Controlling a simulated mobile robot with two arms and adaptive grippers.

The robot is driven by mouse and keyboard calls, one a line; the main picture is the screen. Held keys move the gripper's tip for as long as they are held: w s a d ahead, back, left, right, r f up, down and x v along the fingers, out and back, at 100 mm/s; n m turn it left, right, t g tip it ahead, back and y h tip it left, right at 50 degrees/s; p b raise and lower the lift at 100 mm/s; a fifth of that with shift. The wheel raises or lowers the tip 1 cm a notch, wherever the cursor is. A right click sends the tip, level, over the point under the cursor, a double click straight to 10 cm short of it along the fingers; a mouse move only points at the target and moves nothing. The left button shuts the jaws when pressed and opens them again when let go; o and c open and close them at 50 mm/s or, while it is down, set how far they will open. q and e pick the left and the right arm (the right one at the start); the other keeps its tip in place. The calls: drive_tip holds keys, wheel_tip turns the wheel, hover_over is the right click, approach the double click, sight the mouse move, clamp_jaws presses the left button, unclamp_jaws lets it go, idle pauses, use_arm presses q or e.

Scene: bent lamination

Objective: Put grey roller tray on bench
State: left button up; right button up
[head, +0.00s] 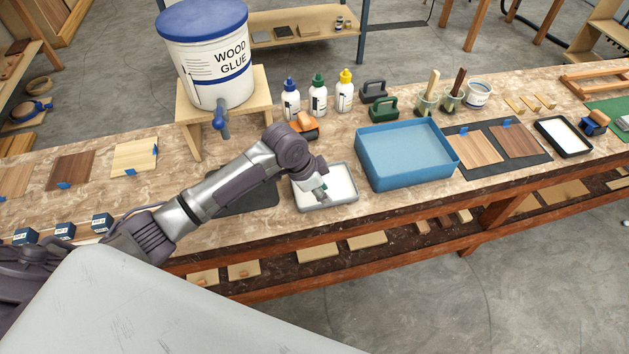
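A grey roller tray (334,204) with a white inside is at the bench's front edge, left of the blue bin, in the head view. I cannot tell whether it rests on the bench (110,215) or is just above it. My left gripper (319,194) points down over the left part of the tray. Its fingers are small and partly hidden by the wrist, so I cannot tell whether they are open or grip the tray. My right gripper is not in view.
The blue bin (398,177) stands close right of the tray. A dark mat (248,200) lies left of it, partly under my arm. Glue bottles (318,97) and a wood glue bucket (206,75) on a stand (188,113) are behind. A black tray (577,149) is far right.

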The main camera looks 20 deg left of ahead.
use_arm(q)
drive_tip(key=v, duration=0.6)
drive_tip(key=shift+r+b, duration=0.3)
drive_tip(key=shift+r, duration=0.1)
drive_tip(key=shift+s+a, duration=0.1)
idle(0.4)
